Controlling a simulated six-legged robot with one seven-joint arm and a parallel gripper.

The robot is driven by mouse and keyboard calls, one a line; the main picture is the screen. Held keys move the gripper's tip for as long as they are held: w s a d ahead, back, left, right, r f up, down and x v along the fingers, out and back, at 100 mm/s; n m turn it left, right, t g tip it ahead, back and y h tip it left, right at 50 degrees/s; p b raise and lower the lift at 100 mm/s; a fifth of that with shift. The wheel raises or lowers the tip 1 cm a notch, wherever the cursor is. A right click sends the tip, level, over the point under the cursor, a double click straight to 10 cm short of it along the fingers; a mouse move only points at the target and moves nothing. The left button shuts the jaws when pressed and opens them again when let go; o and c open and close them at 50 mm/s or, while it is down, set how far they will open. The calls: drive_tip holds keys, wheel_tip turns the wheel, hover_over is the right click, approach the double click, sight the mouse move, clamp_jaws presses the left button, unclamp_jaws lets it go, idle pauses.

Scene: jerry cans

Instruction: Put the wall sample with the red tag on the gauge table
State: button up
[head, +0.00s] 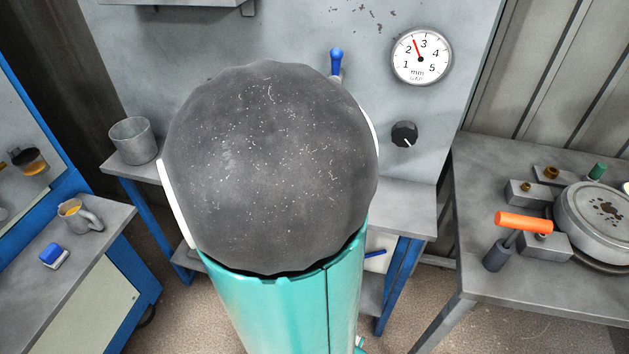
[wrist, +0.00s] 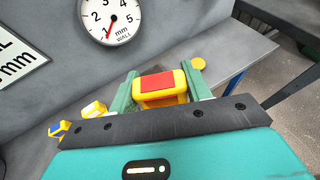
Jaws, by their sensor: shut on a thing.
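The wall sample with the red tag (wrist: 160,83) is a yellow block with a red patch on its top face, seen in the wrist view. My gripper (wrist: 162,88) has its two green fingers on either side of it and is shut on it. A grey table (wrist: 238,52) lies beyond it, below a round dial gauge (wrist: 110,17). I cannot tell whether the sample touches the table. In the head view my own arm fills the middle and hides the gripper and sample. A grey table (head: 405,208) shows partly behind it.
In the wrist view, a yellow piece (wrist: 95,109) and a blue-and-yellow piece (wrist: 58,129) lie left, and a yellow round piece (wrist: 198,63) right.

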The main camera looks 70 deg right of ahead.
drive_tip(key=d+f, duration=0.3)
drive_tip(key=d, duration=0.1)
drive_tip(key=w+d+f, duration=0.1)
drive_tip(key=d+f, duration=0.2)
drive_tip(key=d, duration=0.1)
drive_tip(key=d+f, duration=0.3)
drive_tip(key=d, duration=0.1)
drive_tip(key=shift+w+d, duration=0.3)
drive_tip(key=shift+w, duration=0.1)
drive_tip(key=shift+d+f, duration=0.3)
drive_tip(key=shift+f, duration=1.55)
drive_tip(key=shift+f, duration=0.1)
drive_tip(key=o, duration=0.9)
drive_tip(key=shift+o, duration=0.2)
drive_tip(key=shift+r, duration=0.2)
drive_tip(key=v, duration=1.2)
drive_tip(key=shift+f, duration=0.15)
